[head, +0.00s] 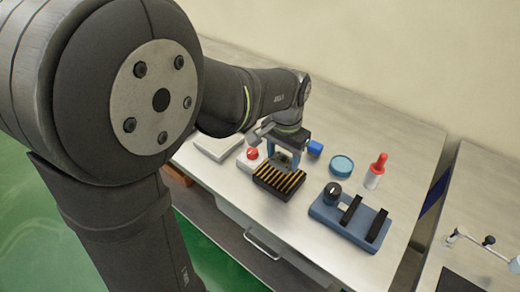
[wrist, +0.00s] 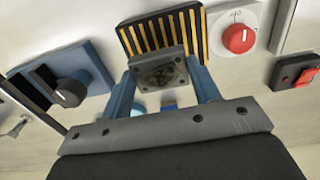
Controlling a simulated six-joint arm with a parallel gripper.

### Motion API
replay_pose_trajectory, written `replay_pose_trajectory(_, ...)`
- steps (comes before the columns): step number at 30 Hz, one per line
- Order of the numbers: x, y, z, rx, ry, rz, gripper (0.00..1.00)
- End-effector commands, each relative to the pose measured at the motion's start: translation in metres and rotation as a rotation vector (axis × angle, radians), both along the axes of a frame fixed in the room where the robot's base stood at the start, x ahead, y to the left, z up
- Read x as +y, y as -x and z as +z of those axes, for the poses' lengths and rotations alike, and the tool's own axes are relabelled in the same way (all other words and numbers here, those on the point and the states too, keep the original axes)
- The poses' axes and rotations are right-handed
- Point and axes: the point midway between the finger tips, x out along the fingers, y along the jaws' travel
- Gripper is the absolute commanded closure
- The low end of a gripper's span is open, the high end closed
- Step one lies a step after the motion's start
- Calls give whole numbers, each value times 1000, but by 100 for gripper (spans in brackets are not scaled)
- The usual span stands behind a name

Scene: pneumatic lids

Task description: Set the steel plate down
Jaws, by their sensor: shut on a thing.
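The steel plate (wrist: 158,72) is a small dark grey square with a round mark on its face. In the wrist view it sits between the two blue fingers of my gripper (wrist: 165,88), which is shut on it. A black block with yellow stripes (wrist: 160,32) lies right behind the plate in that view. In the head view my gripper (head: 286,158) is just over the far side of the striped block (head: 275,183). The plate is hard to make out there, and I cannot tell whether it touches the block.
A red knob on a pale base (head: 252,154) stands close left of the gripper. A blue fixture with a black knob and black bars (head: 330,213) stands to the right. A blue round dish (head: 341,165) and a red-topped bottle (head: 376,171) stand behind.

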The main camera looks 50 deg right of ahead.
Motion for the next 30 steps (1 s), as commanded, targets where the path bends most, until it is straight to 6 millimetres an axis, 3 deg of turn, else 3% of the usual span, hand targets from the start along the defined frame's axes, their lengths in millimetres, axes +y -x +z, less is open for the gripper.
replay_pose_trajectory(5, -2, -8, -8, 0, 0, -1, 78)
replay_pose_trajectory(13, -2, -7, -42, 1, 0, -1, 78)
replay_pose_trajectory(25, -2, -7, -47, 0, 1, -1, 78)
replay_pose_trajectory(26, -2, -7, -48, 0, 1, -1, 40)
replay_pose_trajectory(28, -2, -7, -47, 0, 1, -1, 26)
replay_pose_trajectory(30, -2, -7, -47, 0, 1, -1, 22)
